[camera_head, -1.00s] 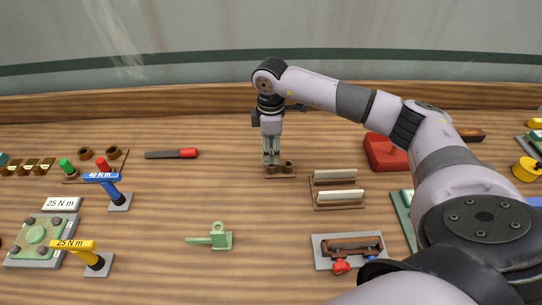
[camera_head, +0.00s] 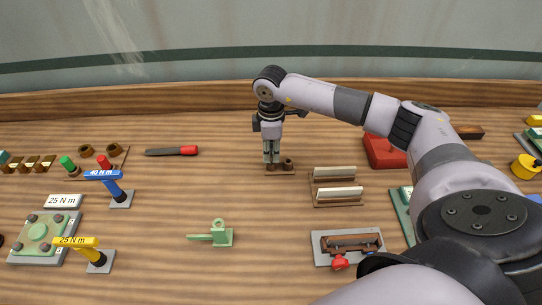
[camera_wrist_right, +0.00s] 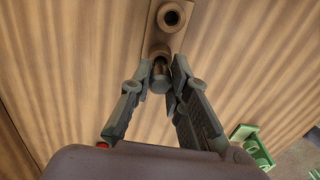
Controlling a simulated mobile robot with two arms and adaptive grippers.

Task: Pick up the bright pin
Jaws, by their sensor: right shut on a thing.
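My right gripper (camera_head: 271,161) points straight down at a small brown holder with two round sockets, near the middle of the table. In the right wrist view my right gripper (camera_wrist_right: 160,80) is shut on a short grey metallic pin (camera_wrist_right: 159,76), which shows between the fingertips. The pin is at the near socket (camera_wrist_right: 158,51) of the holder; I cannot tell whether it is still seated there. The other socket (camera_wrist_right: 171,16) looks empty. In the head view the fingers mostly hide the pin. My left gripper is not in view.
A red-handled file (camera_head: 172,151) lies to the left of the holder. A rack with two pale bars (camera_head: 337,186) stands to its right, with a red block (camera_head: 385,151) behind. A green fixture (camera_head: 213,235) is nearer. Bare table surrounds the holder.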

